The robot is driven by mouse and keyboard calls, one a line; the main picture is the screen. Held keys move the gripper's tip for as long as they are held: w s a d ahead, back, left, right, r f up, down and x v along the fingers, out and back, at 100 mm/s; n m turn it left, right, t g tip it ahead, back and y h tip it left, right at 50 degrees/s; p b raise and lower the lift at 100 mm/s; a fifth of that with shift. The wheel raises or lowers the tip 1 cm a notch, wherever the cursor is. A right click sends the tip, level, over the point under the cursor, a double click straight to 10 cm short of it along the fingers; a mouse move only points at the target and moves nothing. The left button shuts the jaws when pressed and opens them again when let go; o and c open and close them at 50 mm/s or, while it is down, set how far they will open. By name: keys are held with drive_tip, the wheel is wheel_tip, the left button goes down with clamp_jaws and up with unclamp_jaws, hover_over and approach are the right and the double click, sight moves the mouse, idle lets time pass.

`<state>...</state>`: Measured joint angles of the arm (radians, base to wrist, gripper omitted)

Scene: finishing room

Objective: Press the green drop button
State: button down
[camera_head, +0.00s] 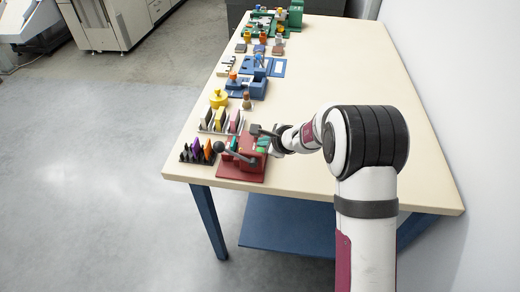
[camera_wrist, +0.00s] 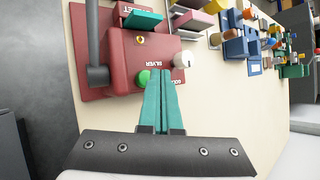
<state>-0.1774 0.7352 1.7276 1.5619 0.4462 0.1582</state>
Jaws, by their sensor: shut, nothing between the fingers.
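The green button (camera_wrist: 143,78) sits on the front of a red machine (camera_wrist: 125,52) in the wrist view. My gripper (camera_wrist: 160,73) is shut and empty, its teal fingers side by side. The fingertips are just right of the button in that view and overlap its edge; I cannot tell whether they touch it. A white knob (camera_wrist: 183,60) is to the right of the fingertips, by the words SILVER and GOLD. In the head view the red machine (camera_head: 240,168) stands at the table's near left corner, with my gripper reaching it from the right.
A grey lever (camera_wrist: 95,45) rises along the machine's left side in the wrist view. The table's (camera_head: 340,60) right side is clear.

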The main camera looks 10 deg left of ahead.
drive_tip(key=shift+r, duration=0.15)
drive_tip(key=shift+r, duration=2.4)
